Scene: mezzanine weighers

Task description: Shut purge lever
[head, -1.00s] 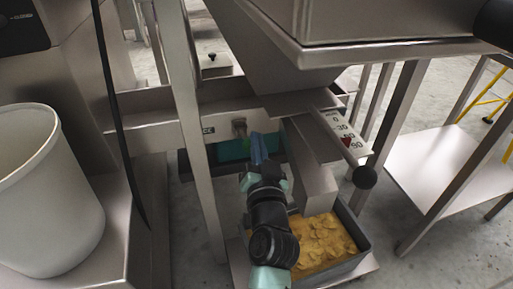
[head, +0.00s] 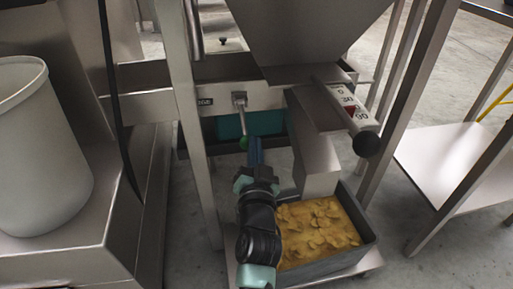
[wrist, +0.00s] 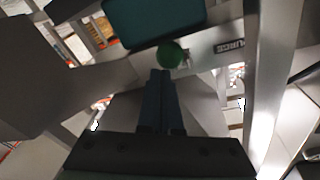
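The purge lever (head: 241,118) is a short metal rod on a grey beam, hanging down from its pivot and tipped with a green ball knob (head: 243,143). A partly hidden label (head: 205,102) sits left of its pivot. My gripper (head: 255,143) is beside the knob, just to its right in the head view. In the wrist view the green knob (wrist: 170,54) is just beyond the tips of my gripper (wrist: 161,74). The two fingers are together with nothing visible between them. I cannot tell whether they touch the knob.
A hopper (head: 300,32) hangs above a chute. A dial plate (head: 347,103) with a black-knobbed handle (head: 366,144) is to the right. A bin of yellow chips (head: 366,238) stands below. A teal container (head: 265,122) is behind the lever. Frame posts flank the space.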

